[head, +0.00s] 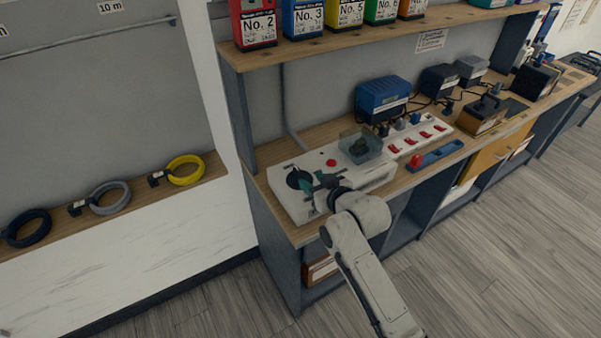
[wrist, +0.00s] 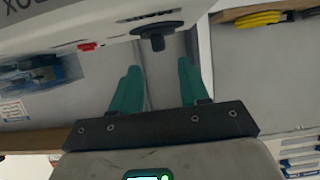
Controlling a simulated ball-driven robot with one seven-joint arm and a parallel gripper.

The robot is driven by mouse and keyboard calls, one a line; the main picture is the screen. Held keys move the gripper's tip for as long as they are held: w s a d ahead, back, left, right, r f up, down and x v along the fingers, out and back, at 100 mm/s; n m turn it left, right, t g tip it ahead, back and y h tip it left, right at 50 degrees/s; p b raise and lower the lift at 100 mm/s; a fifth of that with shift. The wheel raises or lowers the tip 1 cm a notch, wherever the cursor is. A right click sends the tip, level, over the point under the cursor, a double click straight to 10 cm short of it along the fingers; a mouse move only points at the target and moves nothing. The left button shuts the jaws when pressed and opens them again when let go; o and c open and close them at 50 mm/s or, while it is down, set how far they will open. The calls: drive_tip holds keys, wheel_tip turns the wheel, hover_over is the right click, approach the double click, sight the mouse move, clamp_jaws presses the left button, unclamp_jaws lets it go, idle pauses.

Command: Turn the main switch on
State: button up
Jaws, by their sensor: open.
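A white control box (head: 350,182) sits on the wooden bench. On its left end is a black round knob (head: 299,179), which seems to be the main switch. In the wrist view the black knob (wrist: 157,35) stands out from the box face, just beyond the gap between my fingertips. My gripper (head: 315,185) is at the box's left end, beside the knob. In the wrist view my gripper (wrist: 158,66) has its two green fingers apart, with nothing between them.
A red button (head: 331,163) and a clear cover (head: 360,146) over a dark part are on the box, right of the knob. A white strip with red switches (head: 422,134) and a blue charger (head: 383,98) stand farther right. A shelf (head: 330,40) with coloured boxes hangs above.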

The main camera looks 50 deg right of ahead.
sight(301, 174)
drive_tip(key=x, duration=0.8)
drive_tip(key=shift+c, duration=0.2)
clamp_jaws()
